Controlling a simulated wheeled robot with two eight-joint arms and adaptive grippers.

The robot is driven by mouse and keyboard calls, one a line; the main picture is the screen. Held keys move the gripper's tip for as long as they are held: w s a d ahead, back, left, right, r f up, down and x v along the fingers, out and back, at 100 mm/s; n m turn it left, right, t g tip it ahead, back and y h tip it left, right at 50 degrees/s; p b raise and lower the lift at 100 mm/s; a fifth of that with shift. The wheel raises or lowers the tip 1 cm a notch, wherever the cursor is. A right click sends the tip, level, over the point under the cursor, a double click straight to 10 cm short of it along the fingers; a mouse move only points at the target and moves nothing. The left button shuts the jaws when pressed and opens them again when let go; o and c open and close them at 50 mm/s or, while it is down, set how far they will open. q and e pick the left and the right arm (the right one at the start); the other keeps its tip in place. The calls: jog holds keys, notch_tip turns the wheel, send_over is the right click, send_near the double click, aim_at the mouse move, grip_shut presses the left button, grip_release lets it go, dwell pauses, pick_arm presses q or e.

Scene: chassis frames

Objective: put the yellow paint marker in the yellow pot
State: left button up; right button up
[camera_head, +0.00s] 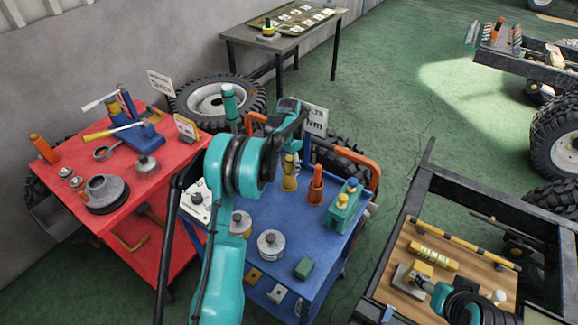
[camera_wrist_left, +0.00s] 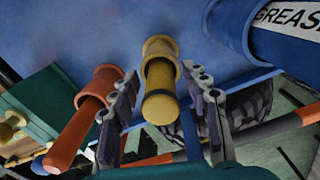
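The yellow paint marker (camera_head: 289,160) stands upright in the yellow pot (camera_head: 289,183) on the blue cart. In the left wrist view the marker (camera_wrist_left: 160,100) points at the camera, its far end inside the pot (camera_wrist_left: 158,48). My left gripper (camera_head: 294,143) is above the pot. In the left wrist view its fingers (camera_wrist_left: 160,88) are open on either side of the marker, with narrow gaps. My right gripper (camera_head: 425,286) is low at the right, over the wooden-topped cart; its fingers are too small to read.
An orange pot (camera_head: 315,190) with an orange-red marker stands close beside the yellow pot. A green box (camera_head: 342,206) with knobs is to the right. Tins (camera_head: 271,243) stand in front. A red cart (camera_head: 125,205) with tools is at the left.

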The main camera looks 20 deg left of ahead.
pick_arm(q)
jog(key=shift+r, duration=0.1)
jog(key=shift+r, duration=0.25)
notch_tip(320, 180, up, 11)
jog(key=p, duration=0.3)
jog(key=shift+s+d+r, duration=0.15)
jog(key=shift+r, duration=0.45)
jog(key=s+d+r+n+t, duration=0.1)
jog(key=s+d+r+t, duration=0.1)
jog(key=s+d+r, duration=0.4)
jog(key=s+d+r+n+t, duration=0.1)
jog(key=s+d+r+t, duration=0.2)
jog(key=s, duration=0.6)
jog(key=s+d+f+n+t, duration=0.1)
jog(key=s+d+f, duration=0.1)
jog(key=s, duration=0.6)
jog(key=s+d+f+n+t, duration=0.1)
jog(key=s+d+f, duration=0.1)
jog(key=s, duration=0.6)
jog(key=shift+d+n, duration=0.3)
jog(key=shift+d, duration=0.3)
